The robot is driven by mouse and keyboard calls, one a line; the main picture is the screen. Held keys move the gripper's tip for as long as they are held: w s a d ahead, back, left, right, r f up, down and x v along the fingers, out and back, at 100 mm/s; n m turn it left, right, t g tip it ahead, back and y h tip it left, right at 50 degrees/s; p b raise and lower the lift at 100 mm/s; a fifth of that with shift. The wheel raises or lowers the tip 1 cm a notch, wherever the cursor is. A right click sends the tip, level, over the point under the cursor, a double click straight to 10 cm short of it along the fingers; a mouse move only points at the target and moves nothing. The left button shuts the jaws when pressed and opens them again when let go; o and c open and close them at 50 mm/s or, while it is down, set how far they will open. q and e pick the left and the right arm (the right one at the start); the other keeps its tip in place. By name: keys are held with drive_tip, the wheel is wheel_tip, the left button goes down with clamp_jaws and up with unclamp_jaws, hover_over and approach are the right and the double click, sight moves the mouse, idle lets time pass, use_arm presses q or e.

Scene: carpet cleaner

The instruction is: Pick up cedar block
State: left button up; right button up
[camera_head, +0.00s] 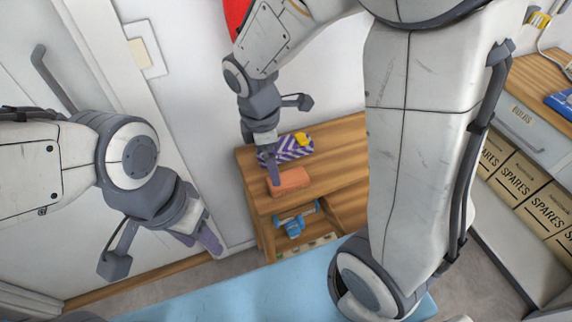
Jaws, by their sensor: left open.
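A reddish-brown block (290,181), which looks like the cedar block, lies on top of the wooden cabinet (338,150) near its front edge. My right gripper (272,166) points down over the block's left end. Its finger overlaps the block in the picture; I cannot tell whether it touches it or how wide the jaws are. My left gripper (203,238) is open and empty at the lower left, apart from the cabinet, in front of the white door.
A purple-and-white striped box (296,148) with a yellow thing (302,139) on it sits just behind the block. A blue object (295,226) is on the shelf below. Boxes marked SPARES (515,175) stand at right. A light blue surface (245,295) lies in front.

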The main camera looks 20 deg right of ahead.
drive_tip(key=w+d+f+n, duration=0.2)
drive_tip(key=w+d, duration=0.1)
hover_over(288, 178)
drive_tip(key=shift+n+h, duration=0.3)
drive_tip(key=f, duration=0.3)
drive_tip(key=a+f+b, duration=0.1)
drive_tip(key=f, duration=0.6)
drive_tip(key=shift+d+f+b, duration=0.35)
drive_tip(key=shift+b, duration=0.05)
drive_tip(key=c, duration=1.5)
drive_tip(key=shift+r, duration=0.1)
drive_tip(key=shift+r, duration=0.1)
